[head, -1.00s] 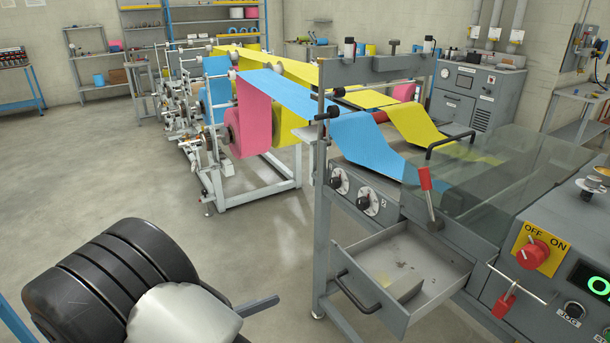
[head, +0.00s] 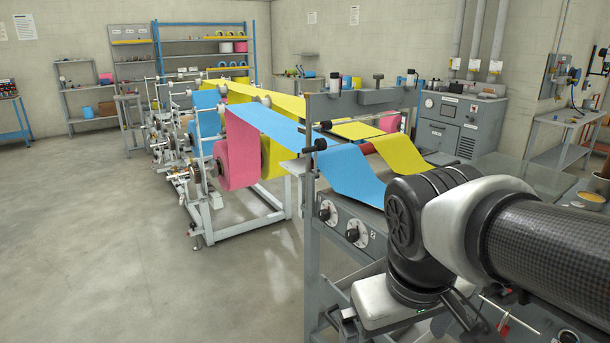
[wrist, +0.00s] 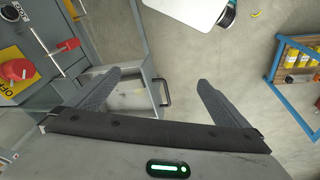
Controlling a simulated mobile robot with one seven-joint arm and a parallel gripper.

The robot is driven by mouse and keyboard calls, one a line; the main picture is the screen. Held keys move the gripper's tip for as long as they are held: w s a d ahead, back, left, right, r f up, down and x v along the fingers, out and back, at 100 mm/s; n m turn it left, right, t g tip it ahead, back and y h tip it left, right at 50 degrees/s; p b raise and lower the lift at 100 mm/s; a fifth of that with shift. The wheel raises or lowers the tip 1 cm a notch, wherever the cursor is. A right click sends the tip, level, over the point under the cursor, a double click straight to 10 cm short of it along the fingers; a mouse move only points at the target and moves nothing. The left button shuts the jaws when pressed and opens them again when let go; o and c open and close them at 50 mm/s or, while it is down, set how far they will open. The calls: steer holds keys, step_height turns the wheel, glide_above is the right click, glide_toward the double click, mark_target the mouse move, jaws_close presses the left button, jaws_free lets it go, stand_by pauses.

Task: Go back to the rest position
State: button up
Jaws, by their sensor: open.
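My gripper (wrist: 160,78) shows in the wrist view with its two dark fingers spread wide apart and nothing between them. Beyond the fingers, lower down, is the open drawer (wrist: 129,92) of the grey machine, with its dark handle (wrist: 165,91). In the head view my arm crosses the lower right, in front of the machine (head: 310,240). The gripper's fingers cannot be made out there, and my arm hides most of the drawer area and control panel.
A red OFF/ON knob (wrist: 15,70) and a red-handled lever (wrist: 65,46) are close to my gripper's left. A blue-framed shelf (wrist: 292,85) stands at right. Blue (head: 347,172) and yellow (head: 402,154) webs run into the machine. The floor (head: 90,230) at left is clear.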

step_height(320, 180, up, 18)
steer(key=d+m+t+p, duration=0.1)
steer(key=m+t+p, duration=0.1)
steer(key=p, duration=1.2)
steer(key=shift+s+d+f+m+t+y, duration=0.15)
steer(key=shift+s+f+m+t+y, duration=0.1)
steer(key=shift+m+t+y, duration=0.15)
